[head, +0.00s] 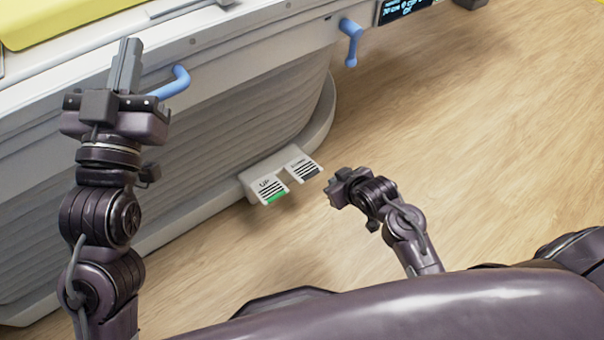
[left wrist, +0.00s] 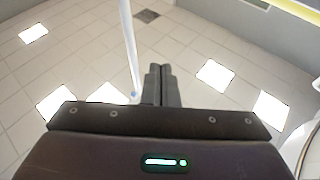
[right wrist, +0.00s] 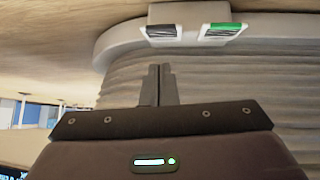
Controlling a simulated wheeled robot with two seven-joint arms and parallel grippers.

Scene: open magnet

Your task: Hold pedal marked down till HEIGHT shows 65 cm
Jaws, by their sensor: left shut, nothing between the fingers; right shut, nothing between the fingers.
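Two pedals stick out from the base of the bed-like unit in the head view. The UP pedal (head: 270,188) has a green edge; the other pedal (head: 303,168), dark-edged with a small blurred label, is presumably the down one. The right wrist view shows the dark-edged pedal (right wrist: 163,33) and the green-edged pedal (right wrist: 222,32). My right gripper (head: 334,183) is shut and empty, just right of the dark-edged pedal and apart from it. My left gripper (head: 130,45) is shut and empty, raised beside the unit. The display (head: 400,8) is cut off at the top; it seems to read 70 cm.
The unit's side (head: 200,150) runs diagonally at left, with a blue handle (head: 172,83) by my left gripper and another blue handle (head: 351,38) further right. A yellow pad (head: 60,18) lies on top. The wooden floor (head: 470,150) at right is clear.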

